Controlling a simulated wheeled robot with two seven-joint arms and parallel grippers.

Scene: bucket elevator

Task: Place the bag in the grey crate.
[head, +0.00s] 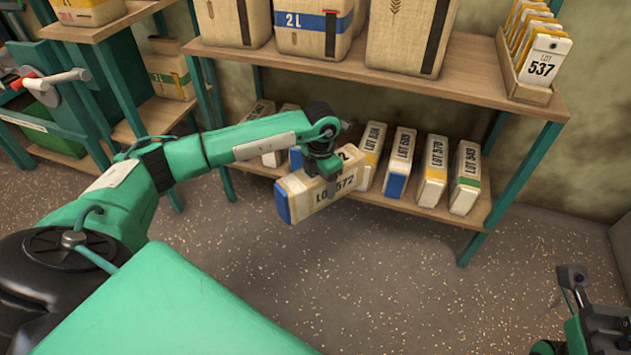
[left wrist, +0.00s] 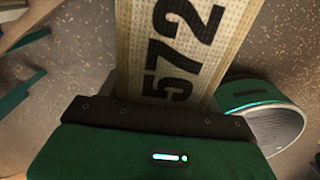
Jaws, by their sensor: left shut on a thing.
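A long cream bag with a blue end, marked LOT 572 (head: 318,197), hangs in the air in front of the lower shelf, tilted. My left gripper (head: 326,172) is shut on it from above. In the left wrist view the bag (left wrist: 178,50) runs up from the gripper with the number 572 facing the camera; the fingertips are hidden there. Part of my right gripper (head: 592,318) shows at the lower right corner of the head view, far from the bag, and its jaws cannot be made out. I cannot clearly make out a grey crate.
Several similar bags (head: 436,170) stand on the lower shelf (head: 440,212) behind the held bag. The upper shelf (head: 400,72) carries larger bags and a wooden box of lot tags (head: 530,92). A green machine (head: 45,120) stands at the left. The speckled floor (head: 400,290) in front is clear.

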